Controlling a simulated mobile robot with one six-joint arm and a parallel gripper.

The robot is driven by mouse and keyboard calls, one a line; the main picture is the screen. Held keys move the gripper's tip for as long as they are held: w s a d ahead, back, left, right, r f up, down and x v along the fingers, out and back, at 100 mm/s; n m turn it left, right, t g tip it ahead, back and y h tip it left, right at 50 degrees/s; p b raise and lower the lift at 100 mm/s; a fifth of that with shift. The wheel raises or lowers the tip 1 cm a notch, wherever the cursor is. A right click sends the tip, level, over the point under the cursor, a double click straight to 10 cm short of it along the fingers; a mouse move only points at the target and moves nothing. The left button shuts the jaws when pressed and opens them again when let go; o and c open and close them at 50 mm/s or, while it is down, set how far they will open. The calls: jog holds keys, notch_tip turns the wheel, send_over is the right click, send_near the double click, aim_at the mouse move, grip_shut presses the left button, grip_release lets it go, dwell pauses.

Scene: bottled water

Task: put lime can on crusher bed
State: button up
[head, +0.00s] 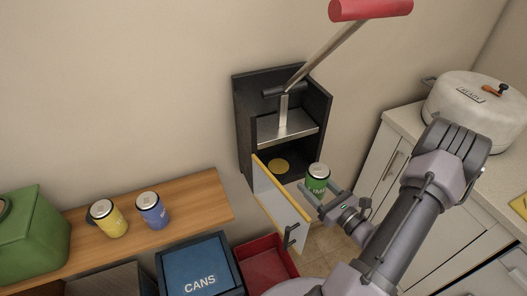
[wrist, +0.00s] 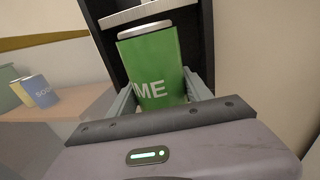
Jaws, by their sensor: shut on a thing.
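The green lime can (head: 317,179) is held in my gripper (head: 325,195), in front of the crusher's open lower chamber. In the wrist view the lime can (wrist: 150,68) fills the space between the fingers of my gripper (wrist: 160,95), tilted a little in the picture. The crusher (head: 243,110) is a dark wall-mounted box with a steel press plate (head: 287,127) and a long lever with a red handle (head: 370,9) raised up.
The crusher's yellow-edged door (head: 277,200) stands open, close to the left of my gripper. A wooden shelf (head: 190,190) holds a yellow can (head: 108,220) and a blue can (head: 152,211). A blue CANS bin (head: 200,268) and a red bin (head: 262,268) stand below. A counter with a white cooker (head: 478,103) is at right.

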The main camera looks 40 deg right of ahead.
jog(key=w+b, duration=0.1)
jog(key=w, duration=0.4)
jog(key=w+b, duration=0.1)
jog(key=w, duration=0.5)
jog(key=w+b, duration=0.1)
jog(key=w, duration=0.5)
jog(key=shift+w+d, duration=0.1)
jog(key=shift+d, duration=0.2)
jog(key=shift+w, duration=0.3)
notch_tip(320, 180, down, 4)
jog(key=shift+d+r+b, duration=0.1)
jog(key=shift+r+b, duration=0.1)
jog(key=shift+b, duration=1)
jog(key=shift+r, duration=0.15)
jog(key=o, duration=1.5)
jog(key=shift+c, duration=0.2)
